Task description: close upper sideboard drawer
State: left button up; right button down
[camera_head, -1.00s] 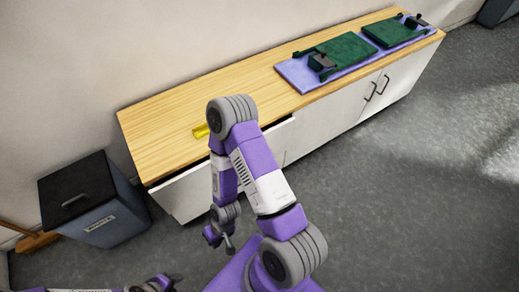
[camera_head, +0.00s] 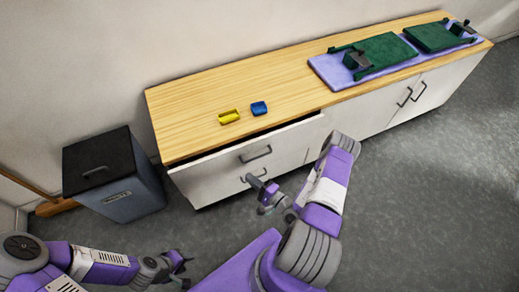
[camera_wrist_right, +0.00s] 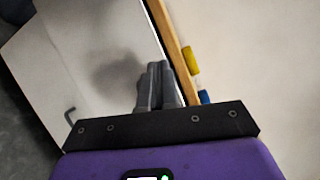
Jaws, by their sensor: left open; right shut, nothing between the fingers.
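The wooden-topped sideboard (camera_head: 190,115) stands against the wall. Its white upper drawer (camera_head: 215,172) has a dark handle (camera_head: 256,153). A narrow dark gap shows between the drawer's top edge and the sideboard top, so it stands slightly open. My right gripper (camera_head: 252,182) is shut and empty, in front of the drawer fronts near the lower handle; I cannot tell whether it touches. In the right wrist view its closed fingers (camera_wrist_right: 155,82) point at a pale drawer surface beside the wooden edge. My left gripper (camera_head: 184,262) is open and empty, low at the left, away from the sideboard.
A grey bin (camera_head: 134,190) stands left of the sideboard. Open floor (camera_head: 420,190) lies at the right.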

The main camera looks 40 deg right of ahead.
jog(key=s+d+f+m+h, duration=0.2)
jog(key=s+d+h, duration=0.1)
jog(key=d+h, duration=0.5)
jog(key=b, duration=0.5)
send_near(257, 142)
jog(key=shift+y, duration=0.3)
jog(key=x, duration=0.6)
jog(key=shift+w+d+f, duration=0.1)
jog(key=shift+w+d, duration=0.15)
jog(key=shift+w, duration=0.1)
pick_arm(q)
notch_tip(257, 142, down, 5)
jog(key=shift+r, duration=0.1)
